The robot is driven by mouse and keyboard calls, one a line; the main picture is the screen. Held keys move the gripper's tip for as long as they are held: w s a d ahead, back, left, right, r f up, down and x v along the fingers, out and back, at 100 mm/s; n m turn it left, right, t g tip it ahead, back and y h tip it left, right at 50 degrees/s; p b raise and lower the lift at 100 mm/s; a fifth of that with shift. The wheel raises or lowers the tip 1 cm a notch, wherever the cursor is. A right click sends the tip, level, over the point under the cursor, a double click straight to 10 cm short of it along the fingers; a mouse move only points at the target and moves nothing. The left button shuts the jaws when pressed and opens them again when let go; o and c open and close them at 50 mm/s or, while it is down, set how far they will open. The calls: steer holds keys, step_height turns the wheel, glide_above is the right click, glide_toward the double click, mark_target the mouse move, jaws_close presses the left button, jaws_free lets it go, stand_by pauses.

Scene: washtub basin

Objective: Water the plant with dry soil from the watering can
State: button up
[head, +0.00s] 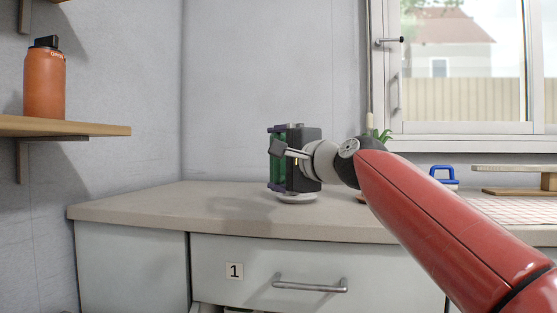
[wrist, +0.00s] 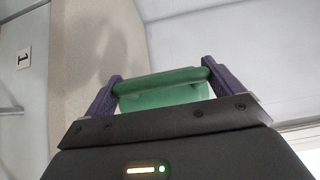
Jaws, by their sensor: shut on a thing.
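My gripper (head: 277,155) is over the counter in the middle of the head view. Its purple fingers, seen in the wrist view (wrist: 161,88), are shut on the green handle of what looks like the watering can (wrist: 165,97). In the head view only a strip of the green can (head: 278,165) shows beside the dark gripper body. A plant with green leaves (head: 381,136) stands behind my red arm; its pot and soil are mostly hidden. I cannot tell whether its soil is dry.
A white round dish (head: 297,198) lies on the counter (head: 150,204) below my gripper. A blue-handled thing (head: 443,174) and a raised board (head: 515,169) stand at the right. An orange bottle (head: 44,84) is on the left shelf. The counter's left part is clear.

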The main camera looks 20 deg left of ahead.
steer(key=shift+w+r, duration=0.15)
steer(key=shift+r, duration=0.15)
steer(key=shift+w+r+p, duration=0.1)
steer(key=shift+r+p, duration=0.1)
steer(key=shift+p, duration=0.2)
steer(key=r+p, duration=0.2)
steer(key=p, duration=0.1)
steer(key=shift+s+m+h, duration=0.3)
steer(key=p, duration=0.1)
steer(key=r+p, duration=0.1)
steer(key=p, duration=0.1)
steer(key=r+m+g+p, duration=0.1)
steer(key=p, duration=0.1)
steer(key=shift+s+d+r+h, duration=0.15)
steer(key=shift+s+r+h, duration=0.1)
steer(key=shift+h, duration=0.05)
steer(key=shift+s, duration=0.1)
